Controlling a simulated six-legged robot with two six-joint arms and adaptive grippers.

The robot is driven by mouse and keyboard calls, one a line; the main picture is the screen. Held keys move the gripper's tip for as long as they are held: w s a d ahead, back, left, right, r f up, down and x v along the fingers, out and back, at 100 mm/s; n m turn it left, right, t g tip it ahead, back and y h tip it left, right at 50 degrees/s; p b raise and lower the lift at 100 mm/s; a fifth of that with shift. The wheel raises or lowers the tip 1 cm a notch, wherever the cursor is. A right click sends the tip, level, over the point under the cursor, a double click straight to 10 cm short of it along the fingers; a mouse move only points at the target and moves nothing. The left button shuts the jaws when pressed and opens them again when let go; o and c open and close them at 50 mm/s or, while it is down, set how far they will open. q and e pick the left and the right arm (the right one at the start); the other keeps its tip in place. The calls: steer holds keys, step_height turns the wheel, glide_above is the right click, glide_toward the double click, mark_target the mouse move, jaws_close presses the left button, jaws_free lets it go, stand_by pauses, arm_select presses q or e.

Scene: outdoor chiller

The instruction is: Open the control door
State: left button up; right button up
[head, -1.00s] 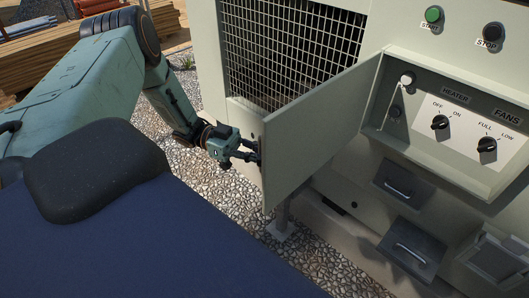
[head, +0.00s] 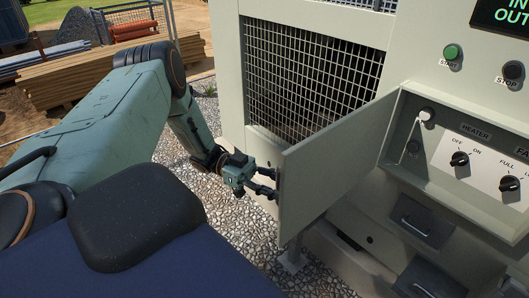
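The control door (head: 335,165) is a pale grey-green panel in the head view. It stands swung out from the cabinet, hinged on its right side, and the control recess beside it is exposed. My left gripper (head: 275,182) is at the door's free left edge, with its dark fingers visibly spread apart. The fingertips are at or very near the dark handle area on that edge; contact is hard to tell. The handle is mostly hidden by the door edge and fingers. My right gripper is not in view.
The recess holds a heater knob (head: 459,158), a fan knob (head: 509,183) and a white-tipped lever (head: 427,115). Start (head: 452,52) and stop (head: 513,70) buttons sit above. Dark drawer-like panels (head: 422,219) lie below the recess. Gravel (head: 240,225) left of the cabinet is clear.

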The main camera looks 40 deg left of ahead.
arm_select(q)
steer(key=v, duration=1.1)
steer(key=shift+s+a, duration=0.2)
steer(key=shift+w+d, duration=0.1)
